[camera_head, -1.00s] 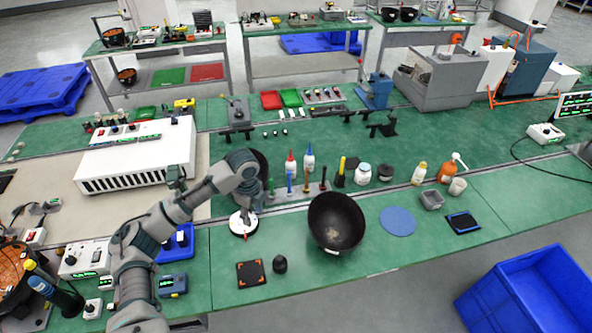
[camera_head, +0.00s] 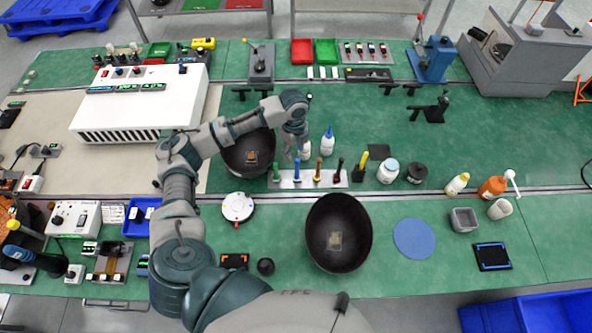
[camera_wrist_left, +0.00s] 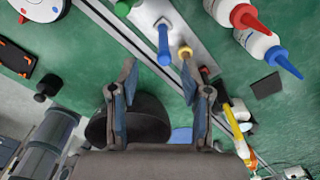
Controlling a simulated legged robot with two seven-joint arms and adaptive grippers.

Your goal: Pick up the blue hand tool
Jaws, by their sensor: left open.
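The blue hand tool (camera_head: 297,169) stands upright in a pale tool rack (camera_head: 285,184), between a green-handled tool (camera_head: 276,171) and an orange-handled tool (camera_head: 318,168). My left gripper (camera_head: 295,153) is open and empty above and just behind the blue tool in the head view, its fingers pointing down. In the left wrist view the blue tool (camera_wrist_left: 163,45) lies ahead of the gap between the two open fingertips (camera_wrist_left: 160,76), apart from both. The orange-handled tool shows just right of it there (camera_wrist_left: 186,53). My right gripper is not in view.
A black bowl (camera_head: 248,151) and white bottles (camera_head: 327,143) stand close behind the rack. Dark- and yellow-handled tools (camera_head: 362,165) stand to its right. A second black bowl (camera_head: 338,210) and a white round device (camera_head: 237,207) are in front.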

